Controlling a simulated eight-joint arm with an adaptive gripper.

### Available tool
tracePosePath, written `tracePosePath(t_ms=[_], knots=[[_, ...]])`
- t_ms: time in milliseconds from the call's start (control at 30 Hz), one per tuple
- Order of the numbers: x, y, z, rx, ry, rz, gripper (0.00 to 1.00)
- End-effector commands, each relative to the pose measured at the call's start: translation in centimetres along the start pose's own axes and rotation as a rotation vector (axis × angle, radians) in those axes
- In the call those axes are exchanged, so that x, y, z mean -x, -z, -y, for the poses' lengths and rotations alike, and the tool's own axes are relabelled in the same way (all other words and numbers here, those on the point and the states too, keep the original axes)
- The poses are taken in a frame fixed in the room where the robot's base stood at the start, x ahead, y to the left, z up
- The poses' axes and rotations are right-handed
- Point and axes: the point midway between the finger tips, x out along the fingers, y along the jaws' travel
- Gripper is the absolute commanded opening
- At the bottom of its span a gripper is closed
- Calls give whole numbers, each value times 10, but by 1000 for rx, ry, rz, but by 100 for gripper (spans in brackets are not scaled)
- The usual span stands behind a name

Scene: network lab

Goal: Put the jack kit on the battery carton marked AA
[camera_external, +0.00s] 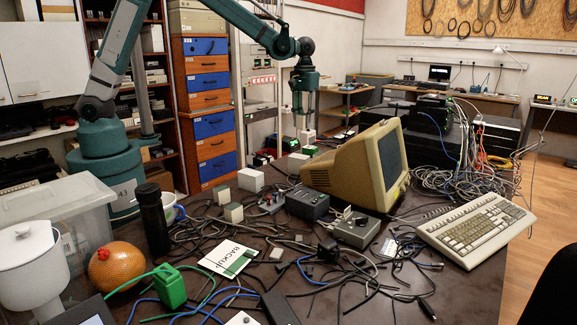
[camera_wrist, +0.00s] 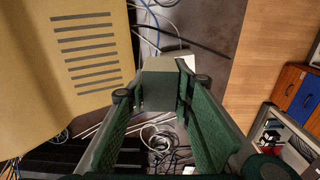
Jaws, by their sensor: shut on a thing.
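My gripper (camera_external: 305,127) is raised above the far edge of the dark table, behind the beige monitor. It is shut on a small pale box, taken as the jack kit (camera_external: 308,136), though no label on it is readable. In the wrist view the box (camera_wrist: 165,88) sits between the green fingertips (camera_wrist: 158,90). A white carton (camera_external: 250,180) and another pale carton (camera_external: 297,162) stand on the table below and left of the gripper. No AA mark is readable, so I cannot tell which is the battery carton.
The beige monitor (camera_external: 345,170) stands close to the gripper on the right. Two small boxes (camera_external: 221,195) (camera_external: 233,212), a grey device (camera_external: 307,203) and many cables crowd the table. A keyboard (camera_external: 475,230) lies at right. A backup card (camera_external: 229,257) lies near the front.

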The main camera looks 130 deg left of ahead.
Motion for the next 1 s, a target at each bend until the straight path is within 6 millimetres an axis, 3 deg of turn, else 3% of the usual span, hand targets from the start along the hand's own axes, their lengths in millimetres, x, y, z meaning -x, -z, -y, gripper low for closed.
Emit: tracePosePath(t_ms=[100, 333, 600, 1000], knots=[[1, 19, 22, 6, 0, 0, 11], [0, 44, 54, 8, 0, 0, 11], [-41, 42, 51, 5, 0, 0, 11], [-50, 41, 51, 6, 0, 0, 11]])
